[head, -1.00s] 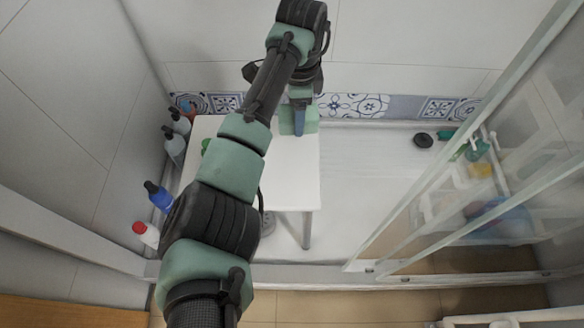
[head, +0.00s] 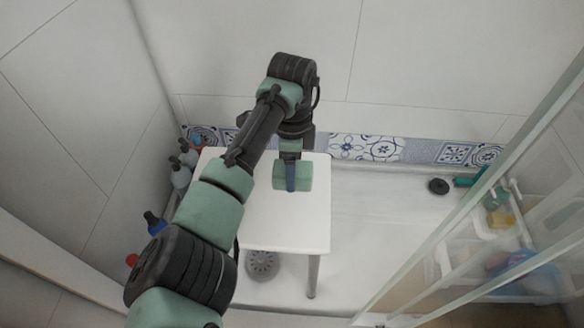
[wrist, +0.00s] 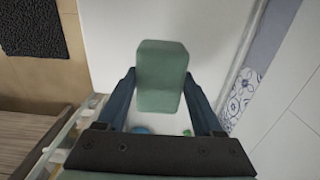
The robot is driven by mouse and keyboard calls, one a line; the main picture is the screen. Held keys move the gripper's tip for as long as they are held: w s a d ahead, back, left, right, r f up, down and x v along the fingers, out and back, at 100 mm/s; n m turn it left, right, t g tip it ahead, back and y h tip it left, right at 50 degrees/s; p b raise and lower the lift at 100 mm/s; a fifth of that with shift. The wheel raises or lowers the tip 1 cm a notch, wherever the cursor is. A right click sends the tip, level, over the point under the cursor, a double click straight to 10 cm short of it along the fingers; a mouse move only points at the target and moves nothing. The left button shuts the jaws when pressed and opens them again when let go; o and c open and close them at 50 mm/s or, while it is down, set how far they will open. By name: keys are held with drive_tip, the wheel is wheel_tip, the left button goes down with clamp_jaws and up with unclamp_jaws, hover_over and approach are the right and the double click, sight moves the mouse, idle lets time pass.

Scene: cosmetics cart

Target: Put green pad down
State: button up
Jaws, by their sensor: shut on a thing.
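The green pad (head: 305,173) is a pale green block. My gripper (head: 291,180) is shut on it, over the far right part of the white table (head: 280,228) in the head view. I cannot tell whether the pad touches the tabletop. In the wrist view the pad (wrist: 160,72) sits upright between the two blue fingers of my gripper (wrist: 160,92). My arm hides the left part of the table.
Several bottles (head: 180,174) stand along the left wall, with a blue one (head: 154,222) nearer. A glass panel (head: 470,205) and a white cart (head: 440,262) with items are at right. A dark round thing (head: 438,186) lies on the shower floor. The tabletop's front is clear.

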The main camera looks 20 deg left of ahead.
wheel_tip(320, 180, down, 5)
drive_tip(key=shift+r+b, duration=0.1)
drive_tip(key=shift+b, duration=0.2)
drive_tip(key=shift+f, duration=0.2)
drive_tip(key=o, duration=1.2)
drive_tip(key=shift+r, duration=0.1)
drive_tip(key=shift+f+b, duration=0.2)
drive_tip(key=shift+b, duration=0.2)
drive_tip(key=shift+f+b, duration=0.15)
drive_tip(key=shift+b, duration=0.3)
wheel_tip(320, 180, up, 14)
drive_tip(key=p, duration=0.7)
drive_tip(key=shift+f, duration=0.25)
